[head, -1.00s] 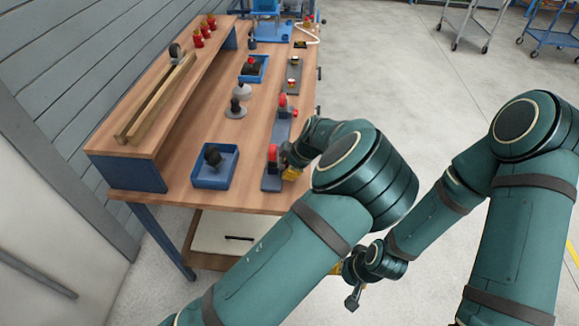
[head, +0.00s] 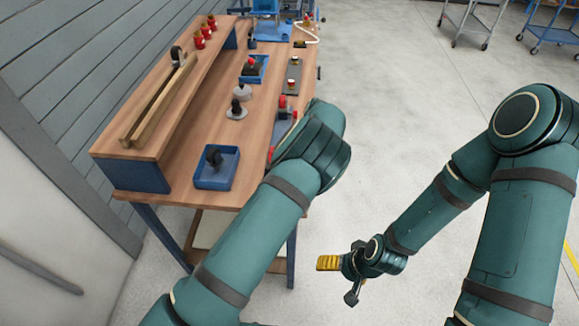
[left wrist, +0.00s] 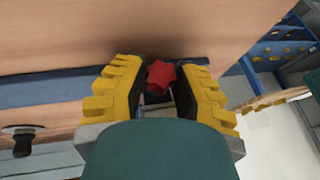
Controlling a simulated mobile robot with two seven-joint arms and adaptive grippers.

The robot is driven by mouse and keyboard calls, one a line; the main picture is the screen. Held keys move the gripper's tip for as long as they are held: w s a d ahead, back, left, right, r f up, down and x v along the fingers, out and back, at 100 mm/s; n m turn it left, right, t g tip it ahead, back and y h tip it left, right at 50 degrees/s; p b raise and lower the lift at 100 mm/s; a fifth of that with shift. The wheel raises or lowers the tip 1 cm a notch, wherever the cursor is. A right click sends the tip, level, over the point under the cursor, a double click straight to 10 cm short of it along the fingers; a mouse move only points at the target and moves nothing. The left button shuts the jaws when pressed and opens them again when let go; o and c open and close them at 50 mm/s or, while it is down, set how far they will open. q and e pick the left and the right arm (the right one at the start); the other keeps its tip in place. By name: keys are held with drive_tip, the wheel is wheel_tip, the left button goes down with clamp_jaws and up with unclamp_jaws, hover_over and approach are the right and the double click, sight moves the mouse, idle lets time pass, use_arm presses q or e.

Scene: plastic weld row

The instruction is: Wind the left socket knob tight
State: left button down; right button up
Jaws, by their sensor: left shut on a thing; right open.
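In the left wrist view, a red star-shaped knob (left wrist: 160,75) sits between the yellow fingers of my left gripper (left wrist: 160,82), which is shut on it. Part of the dark body under the knob shows between the fingers. In the head view, my left arm hides this gripper and most of the near end of the grey-blue strip (head: 281,131). A sliver of red (head: 270,154) shows at the arm's edge, and another red part (head: 283,101) shows farther along. My right gripper (head: 328,263) is open and empty, over the floor right of the bench.
The wooden bench (head: 190,152) has a raised shelf with wooden rails (head: 160,100) at left. A blue tray (head: 216,168) with a black knobbed part stands near the front. A disc-based black knob (head: 236,108) and another blue tray (head: 252,69) stand farther back.

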use_arm(q)
drive_tip(key=shift+f, duration=0.15)
drive_tip(key=c, duration=0.7)
unclamp_jaws()
drive_tip(key=v, duration=1.2)
